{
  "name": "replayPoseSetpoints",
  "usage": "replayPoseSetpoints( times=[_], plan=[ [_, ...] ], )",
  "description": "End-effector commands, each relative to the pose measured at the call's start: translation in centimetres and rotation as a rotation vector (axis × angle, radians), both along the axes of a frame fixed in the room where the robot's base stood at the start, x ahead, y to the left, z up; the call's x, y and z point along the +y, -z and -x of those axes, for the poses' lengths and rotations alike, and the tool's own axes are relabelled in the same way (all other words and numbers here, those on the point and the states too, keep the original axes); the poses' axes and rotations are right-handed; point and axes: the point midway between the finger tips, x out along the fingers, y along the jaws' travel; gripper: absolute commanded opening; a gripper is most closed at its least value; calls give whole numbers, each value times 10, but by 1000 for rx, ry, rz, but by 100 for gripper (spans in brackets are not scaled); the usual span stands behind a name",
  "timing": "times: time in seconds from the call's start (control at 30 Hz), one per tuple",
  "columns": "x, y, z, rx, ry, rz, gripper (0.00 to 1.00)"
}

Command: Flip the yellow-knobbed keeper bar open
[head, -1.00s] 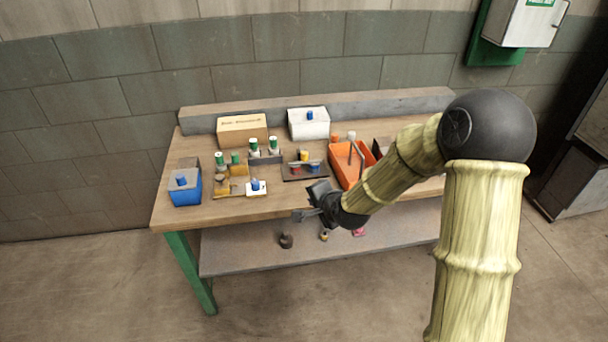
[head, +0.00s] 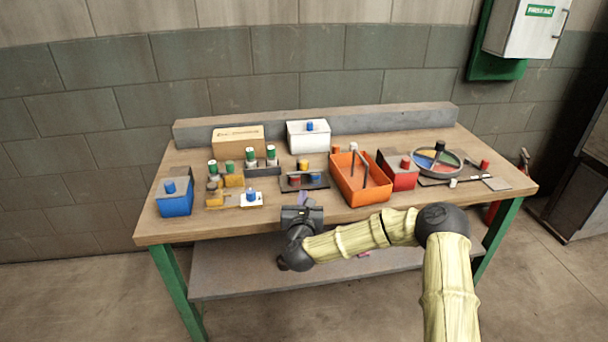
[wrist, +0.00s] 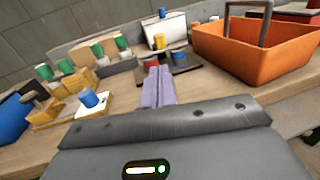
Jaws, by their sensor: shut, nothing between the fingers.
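A dark flat fixture (head: 318,184) sits near the front middle of the table, with a yellow knob (head: 303,165) at its back. A red piece (head: 294,180) and a blue piece (head: 314,180) stand on it. The bar itself is too small to make out clearly. In the wrist view the yellow knob (wrist: 159,41) and blue piece (wrist: 179,54) show just beyond my fingers, which partly hide the red piece. My gripper (wrist: 158,80) is shut and empty. In the head view my gripper (head: 304,197) is at the table's front edge, just in front of the fixture.
An orange tote (head: 362,196) with a grey handle stands close on the right. To the left are a white plate with a blue knob (head: 251,197), yellow blocks, green-capped pieces and a blue bin (head: 175,204). A white bin (head: 308,143) stands behind.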

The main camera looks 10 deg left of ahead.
Motion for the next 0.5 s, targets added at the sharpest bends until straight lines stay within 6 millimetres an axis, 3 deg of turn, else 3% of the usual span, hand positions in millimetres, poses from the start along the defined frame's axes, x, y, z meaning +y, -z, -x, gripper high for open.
replayPoseSetpoints(
  times=[0.27, 0.5],
  plan=[
    [1, 0, -7, 0, -2, 3, 0],
    [3, 0, -36, 0, -1, 4, 0]
  ],
)
